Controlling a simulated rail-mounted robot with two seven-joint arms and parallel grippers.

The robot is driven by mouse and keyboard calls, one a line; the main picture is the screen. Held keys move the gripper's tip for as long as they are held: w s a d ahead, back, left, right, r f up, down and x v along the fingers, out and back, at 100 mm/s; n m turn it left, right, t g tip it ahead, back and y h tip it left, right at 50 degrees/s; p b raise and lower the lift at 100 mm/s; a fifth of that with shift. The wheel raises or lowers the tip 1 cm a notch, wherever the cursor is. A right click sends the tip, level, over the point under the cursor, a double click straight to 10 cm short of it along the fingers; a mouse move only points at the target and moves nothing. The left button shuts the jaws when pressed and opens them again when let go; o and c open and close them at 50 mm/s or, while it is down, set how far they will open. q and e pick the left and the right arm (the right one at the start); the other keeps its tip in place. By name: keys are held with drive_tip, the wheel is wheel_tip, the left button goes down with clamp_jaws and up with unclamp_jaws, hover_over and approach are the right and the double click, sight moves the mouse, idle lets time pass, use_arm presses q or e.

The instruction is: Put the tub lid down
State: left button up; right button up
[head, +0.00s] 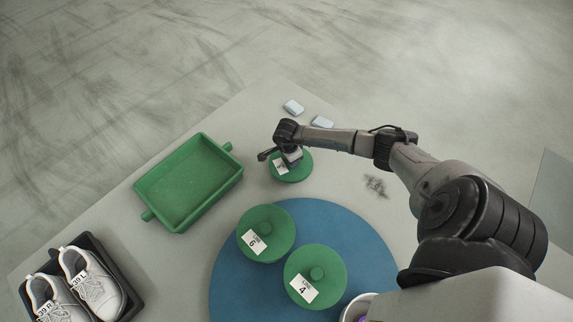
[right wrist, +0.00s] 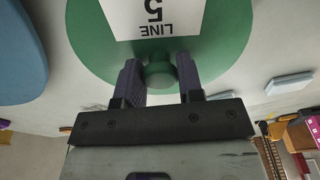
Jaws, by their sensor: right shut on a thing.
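A round green tub lid (head: 292,174) with a white label and a central knob is at my right gripper (head: 290,158), behind the blue round mat. In the right wrist view the lid (right wrist: 90,40) carries a label reading LINE 5, and my right gripper (right wrist: 160,80) has its two fingers on either side of the knob (right wrist: 160,73), shut on it. I cannot tell whether the lid touches the table or hangs just above it. My left gripper is in neither view.
Two green lidded tubs, labelled 6 (head: 268,226) and 4 (head: 322,270), stand on the blue round mat (head: 375,250). An empty green tray (head: 190,185) lies left. White shoes (head: 95,280) sit in a black tray. Two small pale blocks (head: 293,107) lie behind the lid.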

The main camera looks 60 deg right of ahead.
sight(287, 163)
drive_tip(key=shift+w+d+f+b, duration=0.15)
drive_tip(key=shift+w+f, duration=0.2)
drive_tip(key=shift+w, duration=0.2)
drive_tip(key=shift+w+d+f+b, duration=0.1)
drive_tip(key=shift+w+f+b, duration=0.05)
drive_tip(key=shift+w+f, duration=0.3)
drive_tip(key=shift+f+b, duration=0.6)
drive_tip(key=shift+f, duration=1.25)
drive_tip(key=shift+f, duration=0.15)
drive_tip(key=o, duration=0.9)
